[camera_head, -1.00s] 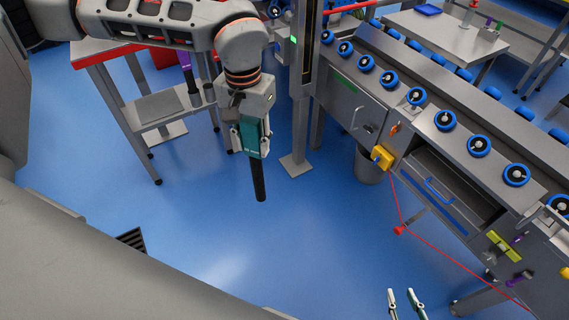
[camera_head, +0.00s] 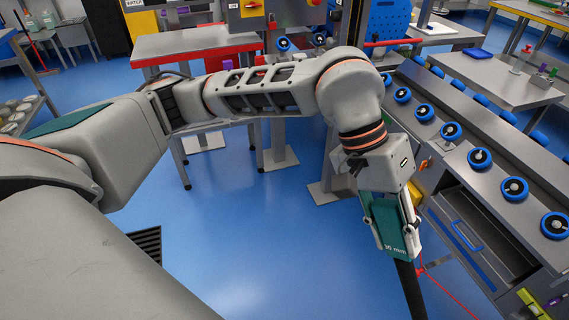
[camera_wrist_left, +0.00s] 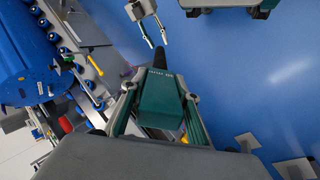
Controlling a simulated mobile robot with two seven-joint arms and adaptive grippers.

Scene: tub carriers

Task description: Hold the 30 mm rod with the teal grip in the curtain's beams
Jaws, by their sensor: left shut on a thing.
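The 30 mm rod is black (camera_head: 410,292), with a teal grip (camera_head: 396,226) marked "30 mm". My left gripper (camera_head: 392,238) is shut on the grip, and the rod points down past the picture's bottom edge. The left wrist view shows the teal grip (camera_wrist_left: 161,101) between the fingers and the dark rod (camera_wrist_left: 159,58) beyond it. An upright post (camera_head: 355,22), perhaps the curtain's, stands behind my left arm, partly hidden. I see no beams, and the rod is apart from the post. My right gripper (camera_wrist_left: 158,40) is open and empty in the left wrist view.
A conveyor with blue rollers (camera_head: 480,158) runs along the right, its cabinet having an open drawer (camera_head: 485,235) close to the rod. A red-edged table (camera_head: 190,45) stands behind my left arm. Blue floor (camera_head: 270,235) is clear at centre.

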